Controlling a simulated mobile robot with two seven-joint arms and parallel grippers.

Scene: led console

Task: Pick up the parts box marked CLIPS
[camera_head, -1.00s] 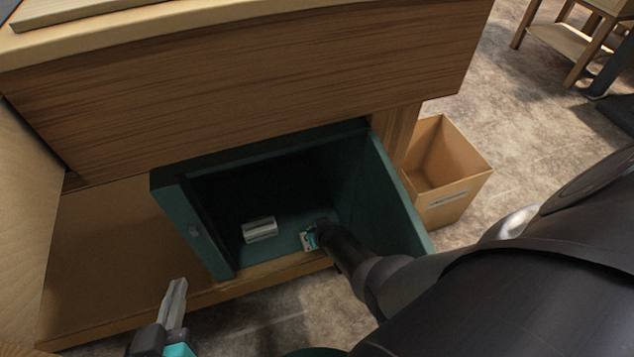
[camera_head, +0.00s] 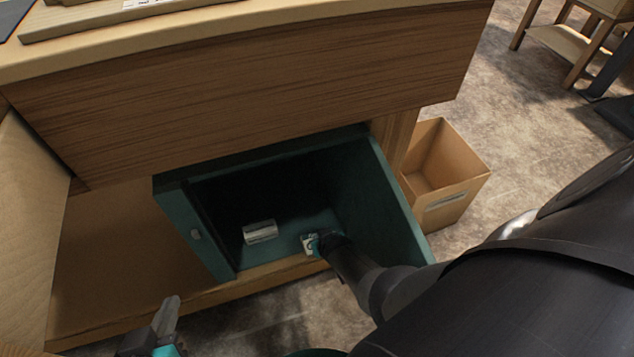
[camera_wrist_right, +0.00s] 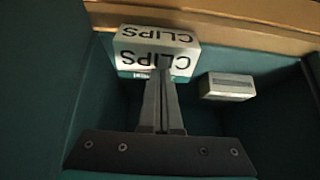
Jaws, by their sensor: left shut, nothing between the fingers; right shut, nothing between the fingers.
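The parts box marked CLIPS (camera_wrist_right: 155,50) is white with black lettering on two faces, seen upside down in the right wrist view. In the head view the box (camera_head: 308,243) sits inside the teal cabinet (camera_head: 205,234) near its front edge, partly hidden by my right gripper (camera_head: 322,241). In the wrist view my right gripper (camera_wrist_right: 161,75) is shut and empty, its fingertips overlapping the box's lower edge; I cannot tell whether they touch. My left gripper (camera_head: 172,303) is shut and empty, in front of the cabinet at lower left.
A second pale box with a grey label (camera_head: 260,232) lies left of the CLIPS box; it also shows in the wrist view (camera_wrist_right: 228,87). Cabinet walls close in around my right gripper. A wooden desk front (camera_head: 250,80) overhangs above. An open cardboard bin (camera_head: 455,190) stands right.

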